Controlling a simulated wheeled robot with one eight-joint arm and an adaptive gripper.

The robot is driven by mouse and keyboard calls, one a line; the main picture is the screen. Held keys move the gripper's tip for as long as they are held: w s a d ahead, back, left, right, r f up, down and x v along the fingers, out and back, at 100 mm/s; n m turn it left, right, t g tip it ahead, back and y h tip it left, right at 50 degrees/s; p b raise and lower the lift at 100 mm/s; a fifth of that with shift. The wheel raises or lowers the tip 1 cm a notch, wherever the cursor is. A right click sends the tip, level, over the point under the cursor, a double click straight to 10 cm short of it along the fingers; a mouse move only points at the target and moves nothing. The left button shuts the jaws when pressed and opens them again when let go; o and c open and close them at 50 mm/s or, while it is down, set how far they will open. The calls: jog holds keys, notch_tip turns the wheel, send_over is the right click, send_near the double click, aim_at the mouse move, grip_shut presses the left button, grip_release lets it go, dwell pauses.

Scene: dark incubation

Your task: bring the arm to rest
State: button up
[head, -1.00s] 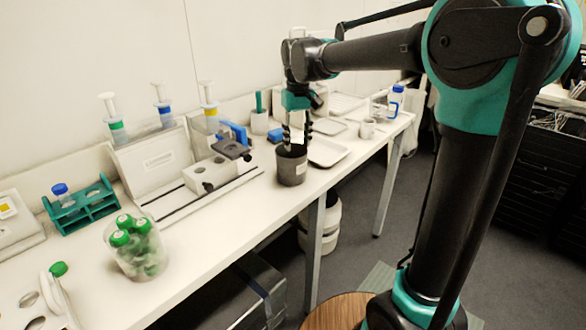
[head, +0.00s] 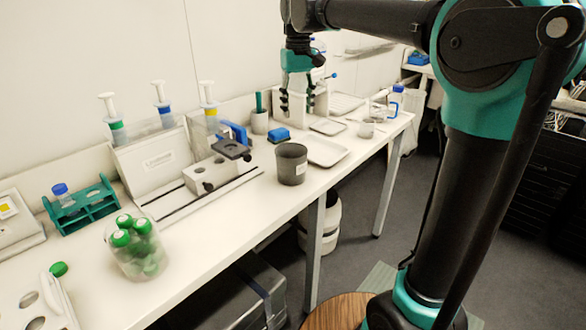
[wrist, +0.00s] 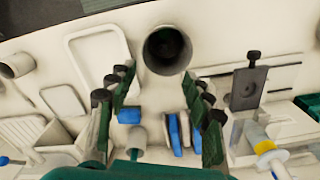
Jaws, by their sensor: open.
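My gripper (head: 297,103) is open and empty, raised above the bench with its fingers pointing down. It hangs above and behind the dark grey cup (head: 291,164), apart from it. In the wrist view the two fingers (wrist: 158,112) are spread wide, with nothing between them touching. The grey cup (wrist: 167,50) shows there beyond the fingertips, and its inside looks dark.
The white bench (head: 215,230) holds a jar of green-capped tubes (head: 138,247), a teal rack (head: 80,206), a slide-like stand (head: 220,175), a blue block (head: 278,135) and white trays (head: 327,151). Space above the bench is free.

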jog(key=shift+r, duration=0.8)
jog(key=s+d+f+m+t, duration=0.2)
jog(key=s+d+f, duration=0.3)
jog(key=d+f, duration=0.55)
jog(key=s+d+f+m+t, duration=0.15)
jog(key=s+d+f, duration=0.5)
jog(key=f, duration=0.75)
jog(key=s+d+f+m, duration=0.2)
jog(key=s+d+f, duration=0.4)
jog(key=f, duration=0.3)
jog(key=shift+s+d+t, duration=0.35)
jog(key=shift+s, duration=0.55)
